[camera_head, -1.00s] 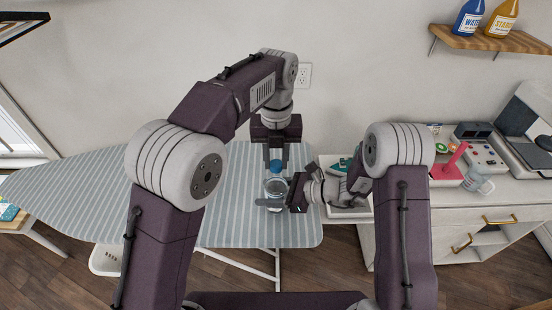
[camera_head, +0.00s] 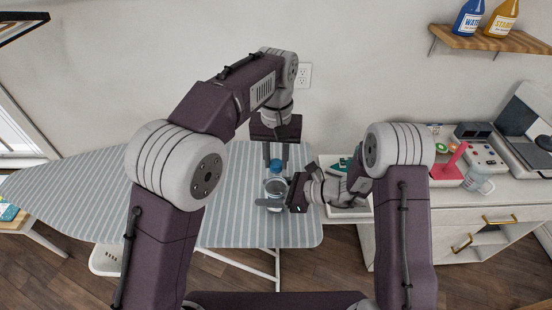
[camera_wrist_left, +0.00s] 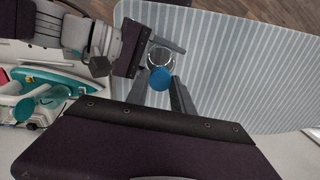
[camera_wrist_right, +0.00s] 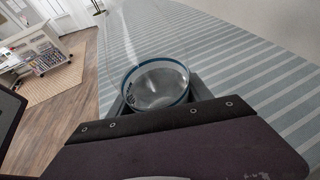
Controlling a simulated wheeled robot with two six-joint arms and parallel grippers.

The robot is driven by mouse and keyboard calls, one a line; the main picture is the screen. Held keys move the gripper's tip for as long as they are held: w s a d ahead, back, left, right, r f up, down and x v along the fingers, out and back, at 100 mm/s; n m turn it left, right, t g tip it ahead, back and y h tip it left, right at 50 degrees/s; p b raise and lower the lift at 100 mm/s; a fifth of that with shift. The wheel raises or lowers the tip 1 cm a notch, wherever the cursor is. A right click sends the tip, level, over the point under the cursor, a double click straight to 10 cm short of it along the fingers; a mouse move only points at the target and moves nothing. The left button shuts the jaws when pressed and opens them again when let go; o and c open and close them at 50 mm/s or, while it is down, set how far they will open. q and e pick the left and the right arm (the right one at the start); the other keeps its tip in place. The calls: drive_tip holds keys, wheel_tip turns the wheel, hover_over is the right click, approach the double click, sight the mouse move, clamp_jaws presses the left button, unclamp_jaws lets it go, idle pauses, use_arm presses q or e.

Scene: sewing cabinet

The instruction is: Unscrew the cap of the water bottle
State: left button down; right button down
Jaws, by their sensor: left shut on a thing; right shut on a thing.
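The clear water bottle (camera_head: 275,187) with its blue cap (camera_head: 276,163) stands on the striped ironing board (camera_head: 225,210). My left gripper (camera_head: 276,158) comes down from above, its fingers shut on the cap; the left wrist view shows the blue cap (camera_wrist_left: 160,78) between the fingertips. My right gripper (camera_head: 278,193) reaches in from the right and is shut around the bottle's body. In the right wrist view, the round clear bottle (camera_wrist_right: 156,85) with a teal rim sits between its fingers. The cap's seat on the neck is mostly hidden by my left fingers.
A teal iron (camera_head: 343,165) stands at the right of the board, beside my right wrist. The board's left half is clear. The wall is behind my left gripper.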

use_arm(q)
drive_tip(key=n, duration=0.6)
drive_tip(key=shift+n, duration=0.4)
drive_tip(key=n, duration=0.3)
drive_tip(key=shift+n, duration=0.3)
drive_tip(key=n, duration=0.9)
drive_tip(key=shift+r, duration=0.1)
drive_tip(key=shift+r, duration=0.2)
drive_tip(key=shift+r, duration=0.9)
